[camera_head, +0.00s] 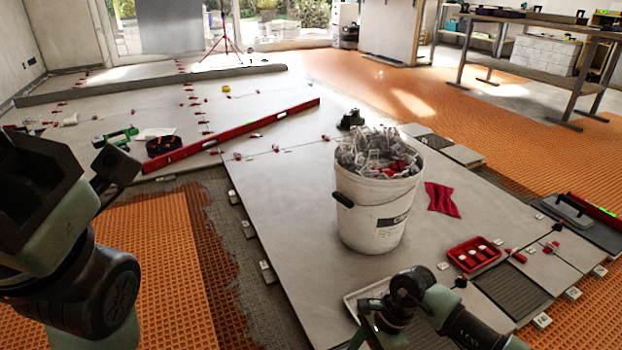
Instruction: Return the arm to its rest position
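My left arm fills the left edge, with a large dark joint and grey-green links close to the camera. A dark end part that looks like my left gripper (115,168) is raised over the orange matting; its fingers cannot be made out. My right arm comes in from the bottom right and bends down over a shallow pale tray. My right gripper (366,326) points down at the tray's left part, in front of the bucket. Its fingertips are small and dark, and I cannot tell their opening or whether they touch anything.
A white bucket (370,218) heaped with clear clips stands on the large grey tiles. A red tray (474,254), red cloth (442,199) and trowel (568,210) lie to the right. A long red level (230,137) lies behind. Orange matting (155,250) is exposed at left.

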